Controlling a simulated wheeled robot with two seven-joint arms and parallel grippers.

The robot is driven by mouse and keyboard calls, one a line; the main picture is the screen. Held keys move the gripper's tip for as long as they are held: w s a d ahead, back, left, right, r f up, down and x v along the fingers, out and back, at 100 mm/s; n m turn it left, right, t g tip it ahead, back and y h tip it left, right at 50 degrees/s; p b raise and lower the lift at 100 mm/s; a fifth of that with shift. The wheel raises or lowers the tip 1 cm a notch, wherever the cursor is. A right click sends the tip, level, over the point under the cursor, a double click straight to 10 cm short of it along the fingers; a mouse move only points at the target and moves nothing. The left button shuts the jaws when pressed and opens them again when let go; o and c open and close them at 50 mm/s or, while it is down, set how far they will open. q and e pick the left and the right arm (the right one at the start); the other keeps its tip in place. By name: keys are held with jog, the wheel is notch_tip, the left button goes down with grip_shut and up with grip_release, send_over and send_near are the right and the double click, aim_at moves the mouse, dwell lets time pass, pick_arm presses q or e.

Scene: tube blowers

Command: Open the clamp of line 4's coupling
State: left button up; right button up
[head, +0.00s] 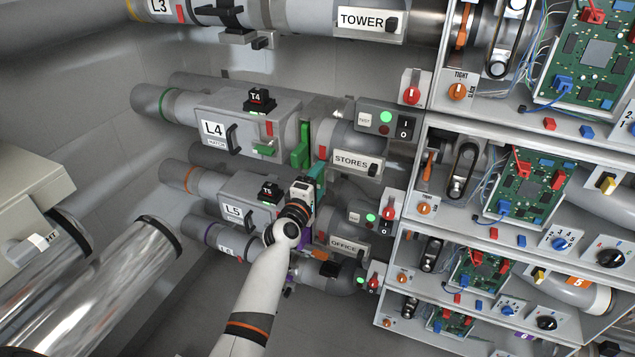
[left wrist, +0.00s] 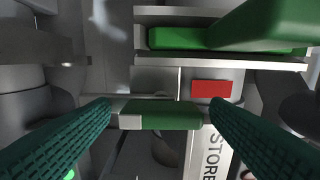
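Line 4's unit (head: 214,128) is a grey box labelled L4, with a green-banded pipe on its left. A green upright clamp part (head: 300,146) stands at the coupling, between the L4 box and the STORES box. My left gripper (head: 317,172) is just below and right of it in the head view, its teal fingers pointing up. In the left wrist view the fingers (left wrist: 160,108) are apart. A green bar with a whitish end (left wrist: 165,115) lies between the fingertips; whether they touch it is unclear. A larger green piece (left wrist: 262,22) shows above. My right gripper is out of view.
The STORES box (head: 357,163) and its switch panel (head: 386,121) are close on the right. The L5 unit (head: 236,211) lies below, near my left wrist. Shelves with circuit boards (head: 530,182) fill the right side. A red patch (left wrist: 211,89) shows beside the green bar.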

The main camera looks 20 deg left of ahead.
pick_arm(q)
jog(key=s, duration=1.2)
jog(key=shift+a, duration=0.2)
jog(key=shift+f, duration=0.1)
